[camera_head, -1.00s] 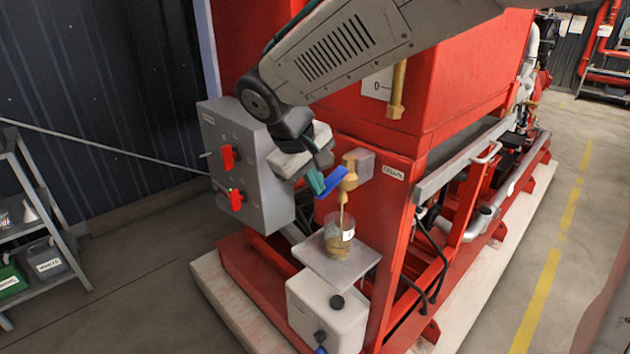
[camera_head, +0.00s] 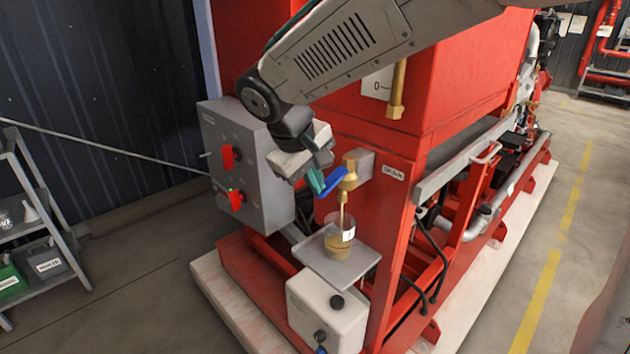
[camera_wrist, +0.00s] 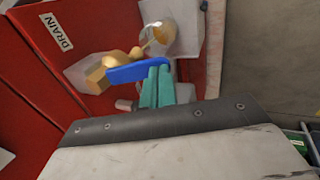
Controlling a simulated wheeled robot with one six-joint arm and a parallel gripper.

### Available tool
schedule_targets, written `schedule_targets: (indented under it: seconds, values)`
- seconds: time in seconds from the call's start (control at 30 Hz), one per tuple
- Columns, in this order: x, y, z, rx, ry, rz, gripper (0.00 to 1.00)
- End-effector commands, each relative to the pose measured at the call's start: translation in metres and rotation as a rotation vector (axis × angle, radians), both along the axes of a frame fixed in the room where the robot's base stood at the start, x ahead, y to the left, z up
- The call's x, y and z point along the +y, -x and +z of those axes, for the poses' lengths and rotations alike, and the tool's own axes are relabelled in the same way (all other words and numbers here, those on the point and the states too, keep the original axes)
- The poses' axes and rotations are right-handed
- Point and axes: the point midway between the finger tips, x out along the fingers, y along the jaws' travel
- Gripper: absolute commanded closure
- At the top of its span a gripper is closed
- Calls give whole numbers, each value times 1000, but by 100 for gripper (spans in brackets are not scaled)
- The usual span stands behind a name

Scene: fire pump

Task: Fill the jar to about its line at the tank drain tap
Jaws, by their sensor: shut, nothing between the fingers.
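The brass drain tap (camera_head: 350,172) sticks out of the red frame beside a DRAIN label (camera_head: 393,173). Its blue lever (camera_head: 332,182) points toward my gripper. An amber stream runs from the spout into the clear jar (camera_head: 340,235). The jar stands upright on a grey shelf (camera_head: 361,259) below the tap and holds amber liquid in its lower part; its line is too small to make out. My gripper (camera_head: 317,185) is shut and empty, its teal fingertips against or very close to the lever. In the wrist view the fingers (camera_wrist: 156,86) lie beside the blue lever (camera_wrist: 137,72).
A grey control box (camera_head: 245,165) with red switches is left of my gripper. A white box (camera_head: 326,312) is below the shelf. Grey shelving (camera_head: 40,200) with bottles stands at the far left. Floor is clear between.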

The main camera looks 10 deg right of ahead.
Motion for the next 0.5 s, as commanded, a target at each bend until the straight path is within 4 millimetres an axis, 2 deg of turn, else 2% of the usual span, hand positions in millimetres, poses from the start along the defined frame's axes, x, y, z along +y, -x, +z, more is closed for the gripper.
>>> schedule_targets:
  seconds: [0.3,0.5]
  values:
    - [0,0,13,0,0,0,100]
    - [0,0,14,0,0,1,100]
